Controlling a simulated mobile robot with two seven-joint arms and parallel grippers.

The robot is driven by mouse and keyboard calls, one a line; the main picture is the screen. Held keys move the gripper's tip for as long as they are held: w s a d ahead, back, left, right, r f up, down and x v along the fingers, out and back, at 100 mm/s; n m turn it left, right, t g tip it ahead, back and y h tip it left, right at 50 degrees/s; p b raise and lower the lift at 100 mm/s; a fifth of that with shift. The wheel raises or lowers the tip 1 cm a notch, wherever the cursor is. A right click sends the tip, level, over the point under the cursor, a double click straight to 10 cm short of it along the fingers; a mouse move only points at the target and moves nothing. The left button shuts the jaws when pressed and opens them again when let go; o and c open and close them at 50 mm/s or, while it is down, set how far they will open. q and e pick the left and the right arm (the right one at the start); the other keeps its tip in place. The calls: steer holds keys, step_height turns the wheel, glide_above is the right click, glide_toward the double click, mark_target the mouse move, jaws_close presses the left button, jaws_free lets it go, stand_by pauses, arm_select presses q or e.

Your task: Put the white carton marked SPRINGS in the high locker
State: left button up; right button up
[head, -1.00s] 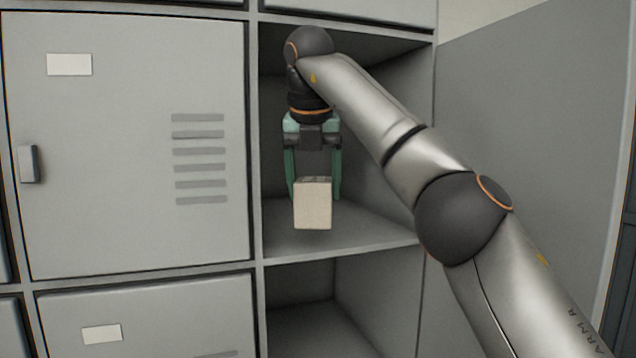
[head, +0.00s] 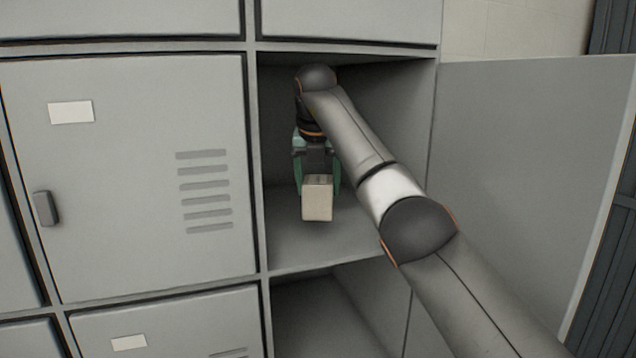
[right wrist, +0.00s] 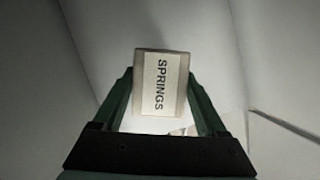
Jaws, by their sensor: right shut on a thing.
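The white carton (head: 317,200) is inside the open upper locker compartment (head: 360,243), low over its floor. I cannot tell whether it touches the floor. In the right wrist view the carton (right wrist: 160,84) shows its label SPRINGS. My right gripper (head: 318,185) points down and is shut on the carton, with a green finger on either side. In the right wrist view the gripper's fingers (right wrist: 160,100) flank the carton. My right arm reaches into the compartment from the lower right. My left gripper is not in view.
The open locker door (head: 520,180) stands to the right of the compartment. A closed locker door (head: 130,180) with vents and a handle is on the left. Another open compartment (head: 335,315) lies below. The compartment floor around the carton looks clear.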

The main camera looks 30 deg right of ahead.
mark_target(318, 198)
steer(key=shift+w+d, duration=0.15)
steer(key=shift+w, duration=0.2)
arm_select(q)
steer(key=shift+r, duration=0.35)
arm_select(e)
steer(key=shift+f, duration=1.75)
steer(key=shift+f, duration=0.15)
steer(key=o, duration=1.6)
steer(key=shift+c, duration=0.2)
